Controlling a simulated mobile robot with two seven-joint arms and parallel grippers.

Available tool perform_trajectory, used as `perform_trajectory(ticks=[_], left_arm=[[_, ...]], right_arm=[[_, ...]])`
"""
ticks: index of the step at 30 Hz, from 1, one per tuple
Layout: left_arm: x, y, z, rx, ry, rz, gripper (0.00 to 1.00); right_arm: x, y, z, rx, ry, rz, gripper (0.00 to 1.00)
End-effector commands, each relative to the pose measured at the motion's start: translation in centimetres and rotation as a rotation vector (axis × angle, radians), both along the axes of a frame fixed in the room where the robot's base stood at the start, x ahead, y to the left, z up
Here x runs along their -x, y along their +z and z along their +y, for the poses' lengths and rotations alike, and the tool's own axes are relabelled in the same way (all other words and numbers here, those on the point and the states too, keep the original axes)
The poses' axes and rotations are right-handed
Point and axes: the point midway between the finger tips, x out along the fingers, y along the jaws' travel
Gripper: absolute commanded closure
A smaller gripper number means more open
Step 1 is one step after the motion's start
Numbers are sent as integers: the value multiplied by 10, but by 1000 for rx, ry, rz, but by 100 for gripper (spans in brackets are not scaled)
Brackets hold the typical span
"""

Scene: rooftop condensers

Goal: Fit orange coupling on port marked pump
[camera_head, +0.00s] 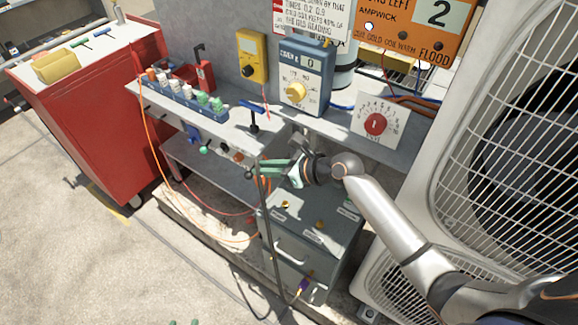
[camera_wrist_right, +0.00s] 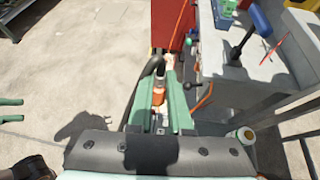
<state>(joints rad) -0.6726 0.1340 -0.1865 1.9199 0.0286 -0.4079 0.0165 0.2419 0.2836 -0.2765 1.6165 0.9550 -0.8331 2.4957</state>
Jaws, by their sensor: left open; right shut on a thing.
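My right gripper (camera_head: 262,168) has green fingers and is above the front left of a grey cabinet. In the right wrist view its fingers (camera_wrist_right: 160,100) are shut on the orange coupling (camera_wrist_right: 158,94), at the end of a dark hose (camera_wrist_right: 154,66). The hose (camera_head: 267,225) hangs from the gripper towards the ground. Two brass ports, one at the back (camera_head: 285,204) and one to the right (camera_head: 320,224), sit on the cabinet top, apart from the coupling. Their labels are too small to read. My left gripper (camera_head: 184,322) shows only its tips; it is open and empty in the wrist view (camera_wrist_right: 12,110).
A large condenser (camera_head: 450,150) blocks the right. A red tool cart (camera_head: 95,115) stands left. The concrete floor at lower left is open.

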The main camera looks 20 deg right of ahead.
Motion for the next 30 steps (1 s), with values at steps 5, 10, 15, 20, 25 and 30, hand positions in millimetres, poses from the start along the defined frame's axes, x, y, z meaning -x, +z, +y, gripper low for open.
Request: perform_trajectory(ticks=[5, 10, 15, 20, 25, 30], left_arm=[[0, 10, 0, 2, 3, -7, 50], [0, 12, 1, 2, 5, -9, 50], [2, 6, 1, 2, 5, -4, 50], [3, -3, 1, 1, 5, -2, 50], [3, -17, 1, 1, 5, -2, 50], [3, -31, 1, 1, 5, -1, 50]], right_arm=[[11, -36, -43, -19, -161, -49, 100], [17, -52, -62, -23, -225, -79, 100], [17, -57, -65, -23, -233, -85, 100], [17, -65, -64, -24, -232, -84, 100], [17, -76, -64, -24, -231, -84, 100], [17, -88, -64, -23, -230, -83, 100]])
